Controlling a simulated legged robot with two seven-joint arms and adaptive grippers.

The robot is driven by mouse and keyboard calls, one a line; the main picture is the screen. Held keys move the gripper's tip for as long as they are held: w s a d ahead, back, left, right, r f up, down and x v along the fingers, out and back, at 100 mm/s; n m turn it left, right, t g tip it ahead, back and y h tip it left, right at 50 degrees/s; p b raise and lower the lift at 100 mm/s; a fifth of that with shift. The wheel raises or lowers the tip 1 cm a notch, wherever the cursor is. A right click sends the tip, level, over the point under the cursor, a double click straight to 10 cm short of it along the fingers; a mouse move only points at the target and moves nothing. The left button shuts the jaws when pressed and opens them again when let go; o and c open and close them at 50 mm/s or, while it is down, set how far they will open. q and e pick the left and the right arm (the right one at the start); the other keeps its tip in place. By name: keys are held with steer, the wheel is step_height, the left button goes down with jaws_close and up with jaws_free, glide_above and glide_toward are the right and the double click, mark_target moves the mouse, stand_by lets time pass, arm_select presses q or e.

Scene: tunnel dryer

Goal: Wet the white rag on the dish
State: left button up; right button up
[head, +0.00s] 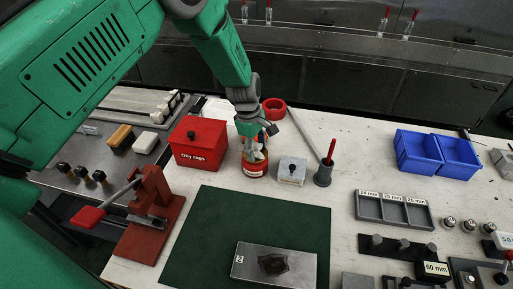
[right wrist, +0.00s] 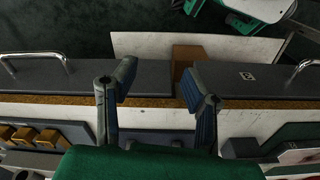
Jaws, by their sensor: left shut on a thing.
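A red can (head: 255,168) with a pale label stands on the white bench, right of the red rag box. My left gripper (head: 253,150) points down at the top of this can and is shut. A small whitish patch, likely the white rag, shows between its fingers, but it is mostly hidden. The dish at the can's top is largely covered by the gripper, so I cannot tell whether the rag touches it. My right gripper (right wrist: 155,92) shows only in the right wrist view, its two fingers wide apart with nothing between them.
A red box marked "Oily rags" (head: 198,143) stands close left of the can. A green mat (head: 212,225) lies in front. Blue bins (head: 437,153) stand right.

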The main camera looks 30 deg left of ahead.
mark_target(256, 146)
arm_select(q)
steer(key=shift+s+d+f, duration=0.1)
steer(key=shift+s+f, duration=0.05)
steer(key=shift+s, duration=0.1)
steer(key=shift+w+r+p, duration=0.2)
steer(key=shift+r+p, duration=0.75)
step_height(256, 146, up, 5)
steer(key=p, duration=0.4)
steer(key=shift+r, duration=0.1)
